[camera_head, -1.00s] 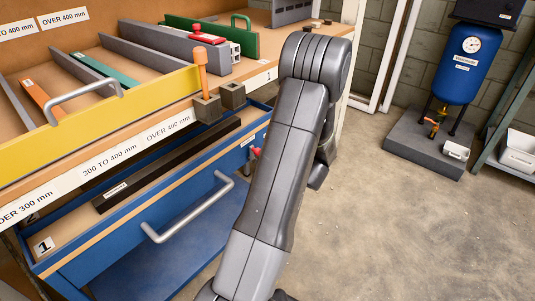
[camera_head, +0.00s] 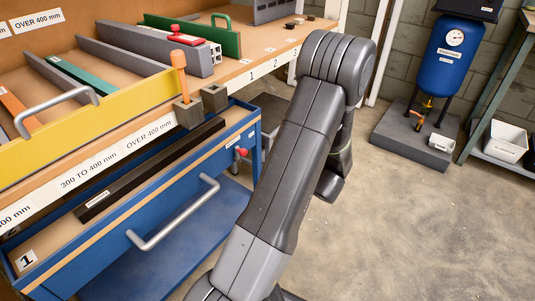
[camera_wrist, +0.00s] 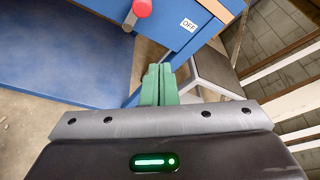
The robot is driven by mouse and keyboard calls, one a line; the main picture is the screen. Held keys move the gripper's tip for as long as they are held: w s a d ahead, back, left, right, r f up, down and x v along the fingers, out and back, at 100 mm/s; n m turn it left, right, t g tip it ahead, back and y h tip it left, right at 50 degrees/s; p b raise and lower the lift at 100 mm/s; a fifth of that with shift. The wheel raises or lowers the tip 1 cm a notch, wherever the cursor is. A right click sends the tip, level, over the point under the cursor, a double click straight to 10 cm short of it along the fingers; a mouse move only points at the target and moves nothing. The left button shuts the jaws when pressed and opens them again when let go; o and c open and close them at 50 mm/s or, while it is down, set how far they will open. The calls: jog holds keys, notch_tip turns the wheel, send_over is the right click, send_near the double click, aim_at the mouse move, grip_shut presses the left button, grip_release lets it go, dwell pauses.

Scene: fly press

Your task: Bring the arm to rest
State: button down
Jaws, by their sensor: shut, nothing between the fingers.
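My arm (camera_head: 283,170) rises through the middle of the head view, bent at its upper joint, in front of the bench and the floor. My gripper (camera_wrist: 159,72) shows in the wrist view with its two green fingers together and nothing between them. It is hidden behind the arm in the head view.
A blue drawer (camera_head: 150,200) with a metal handle (camera_head: 175,213) stands open at the left. Above it is a yellow-fronted tray (camera_head: 110,123) with bars. A blue tank (camera_head: 447,60) stands on a grey plinth (camera_head: 412,138) at the back right. The concrete floor (camera_head: 430,230) at the right is clear.

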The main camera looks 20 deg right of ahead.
jog(key=shift+s+d, duration=0.15)
jog(key=shift+s, duration=0.35)
